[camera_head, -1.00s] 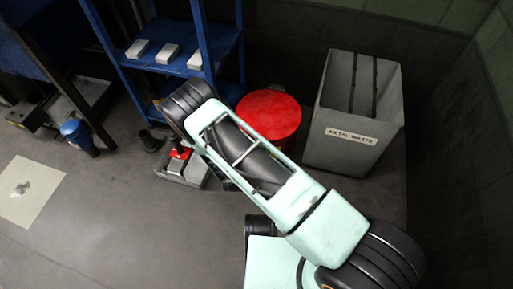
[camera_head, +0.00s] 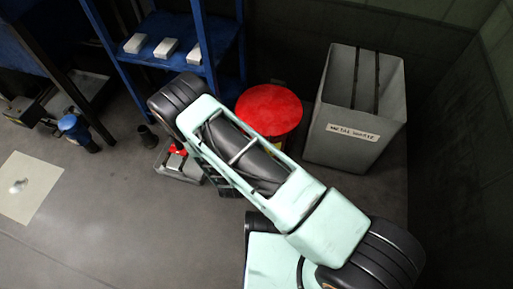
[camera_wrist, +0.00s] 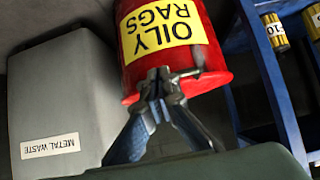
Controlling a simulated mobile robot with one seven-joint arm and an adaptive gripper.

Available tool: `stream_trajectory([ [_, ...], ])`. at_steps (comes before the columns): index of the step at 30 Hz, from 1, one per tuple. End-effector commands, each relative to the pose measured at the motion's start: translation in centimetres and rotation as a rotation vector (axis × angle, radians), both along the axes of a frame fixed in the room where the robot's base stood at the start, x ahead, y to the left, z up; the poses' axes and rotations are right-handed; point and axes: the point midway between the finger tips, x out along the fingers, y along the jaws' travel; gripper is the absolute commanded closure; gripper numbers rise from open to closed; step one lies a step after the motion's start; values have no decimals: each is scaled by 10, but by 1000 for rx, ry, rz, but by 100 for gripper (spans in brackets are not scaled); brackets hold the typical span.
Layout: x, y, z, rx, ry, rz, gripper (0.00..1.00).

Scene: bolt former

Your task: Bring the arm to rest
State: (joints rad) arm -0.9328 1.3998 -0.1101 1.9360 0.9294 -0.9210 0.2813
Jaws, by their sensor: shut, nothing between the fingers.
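My gripper (camera_wrist: 157,82) shows in the wrist view with its fingertips together and nothing between them. Whether the fingertips touch the can cannot be told. In the head view my green and black arm reaches up and left from the lower right. The arm hides my gripper there and covers part of the floor in front of the red can (camera_head: 268,108).
A grey metal waste bin (camera_head: 355,115) stands right of the can. A blue shelf (camera_head: 160,62) with white boxes stands behind. A grey tray (camera_head: 178,168) with a red item lies on the floor beside my arm. Floor at the lower left is clear around a pale mat (camera_head: 40,185).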

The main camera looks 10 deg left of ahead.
Motion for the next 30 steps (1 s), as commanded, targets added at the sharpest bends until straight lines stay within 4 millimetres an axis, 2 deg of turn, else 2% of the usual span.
stream_trajectory([
  [1,-10,4,10,2,-1,3,100],
  [6,-37,10,38,3,-14,3,100],
  [15,-61,14,61,3,-24,0,100],
  [23,-62,14,63,4,-25,0,100],
  [25,-58,20,67,13,-26,10,100],
  [28,-41,45,81,47,-28,52,100],
  [30,-22,75,99,82,-31,107,100],
])
